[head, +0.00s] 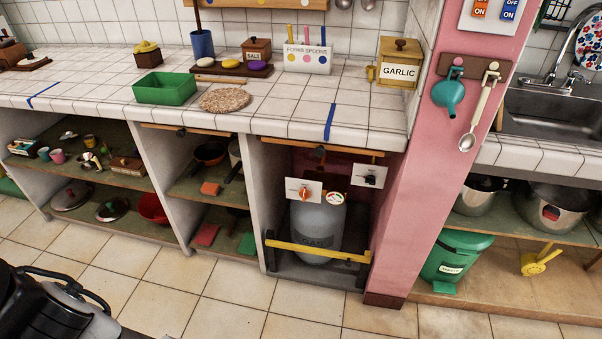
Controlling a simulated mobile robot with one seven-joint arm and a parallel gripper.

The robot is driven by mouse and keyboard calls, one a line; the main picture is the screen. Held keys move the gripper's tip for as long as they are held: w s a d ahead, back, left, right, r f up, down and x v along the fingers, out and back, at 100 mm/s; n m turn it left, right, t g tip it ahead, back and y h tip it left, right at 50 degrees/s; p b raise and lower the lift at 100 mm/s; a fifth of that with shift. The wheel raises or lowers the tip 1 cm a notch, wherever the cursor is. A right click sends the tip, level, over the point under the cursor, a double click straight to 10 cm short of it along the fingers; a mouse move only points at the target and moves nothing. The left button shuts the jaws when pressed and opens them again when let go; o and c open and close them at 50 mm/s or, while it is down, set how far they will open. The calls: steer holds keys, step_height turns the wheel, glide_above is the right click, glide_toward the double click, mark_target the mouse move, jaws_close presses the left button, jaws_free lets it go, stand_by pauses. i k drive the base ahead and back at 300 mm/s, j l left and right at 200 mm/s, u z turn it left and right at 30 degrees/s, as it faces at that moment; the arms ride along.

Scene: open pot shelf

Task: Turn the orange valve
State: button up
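The orange valve (304,192) is a small orange handle on a white plate (291,187). It sits in the open bay under the tiled counter, in front of a grey gas bottle (318,228). A round gauge (335,198) is just right of it. A second white plate with a black knob (371,178) is further right. Part of my own body, black and grey, shows at the bottom left, far from the valve. No gripper fingers are visible.
A yellow bar (318,251) crosses the front of the bay low down, below the valve. A wooden edge (320,146) runs along the top. A pink pillar (416,195) stands at the right. The tiled floor (235,300) in front is clear.

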mark_target(304, 193)
steer(key=i+j+z, duration=0.2)
steer(key=z, duration=0.15)
steer(key=i+j+z, duration=0.15)
steer(key=j+z, duration=0.2)
steer(key=i+j+z, duration=0.1)
steer(key=j+z, duration=0.25)
steer(key=j, duration=0.1)
